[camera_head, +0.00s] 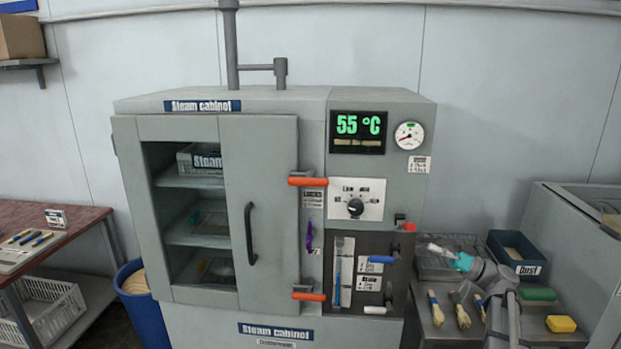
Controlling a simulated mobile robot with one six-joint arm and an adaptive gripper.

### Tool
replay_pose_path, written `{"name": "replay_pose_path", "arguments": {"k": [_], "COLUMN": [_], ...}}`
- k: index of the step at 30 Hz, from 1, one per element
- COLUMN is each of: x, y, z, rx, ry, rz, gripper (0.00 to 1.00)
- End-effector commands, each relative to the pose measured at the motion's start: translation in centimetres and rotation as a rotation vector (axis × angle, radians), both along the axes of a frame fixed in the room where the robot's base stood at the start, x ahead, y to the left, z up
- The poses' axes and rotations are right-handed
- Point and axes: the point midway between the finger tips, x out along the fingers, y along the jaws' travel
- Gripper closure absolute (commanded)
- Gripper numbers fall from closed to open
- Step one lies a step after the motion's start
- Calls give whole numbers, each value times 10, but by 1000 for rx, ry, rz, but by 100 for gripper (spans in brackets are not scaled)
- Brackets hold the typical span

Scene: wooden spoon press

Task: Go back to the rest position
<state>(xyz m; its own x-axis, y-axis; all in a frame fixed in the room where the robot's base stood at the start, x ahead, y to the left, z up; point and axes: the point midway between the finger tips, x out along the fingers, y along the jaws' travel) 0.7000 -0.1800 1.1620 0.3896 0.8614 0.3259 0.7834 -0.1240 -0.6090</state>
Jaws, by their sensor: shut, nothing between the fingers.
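My grey arm rises from the bottom edge at the lower right. Its end, my gripper (440,250), shows small and pale past a teal part, over the metal tray beside the cabinet. It looks shut and empty; its fingers are hard to make out. The grey steam cabinet (270,327) stands in the middle. Its door (262,215) has a dark handle, and shelves show through the opening at left. Orange latch handles (308,181) sit at the door's right edge. The display (358,131) reads 55 °C.
A side bench at the right holds several brushes (461,311), a dark bin (518,253) labelled Dust, a green block (537,294) and a yellow block (561,323). A grey box-like unit (575,240) stands far right. A blue bin (143,307) and a table (75,218) are at left.

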Motion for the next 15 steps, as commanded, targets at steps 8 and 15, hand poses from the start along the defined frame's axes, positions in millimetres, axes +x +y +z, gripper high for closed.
{"name": "replay_pose_path", "arguments": {"k": [8, 15], "x": [-9, -29], "y": [80, 136], "z": [-54, -108], "rx": [-212, -436], "ry": [261, 501], "rz": [94, 142], "gripper": [100, 100]}}
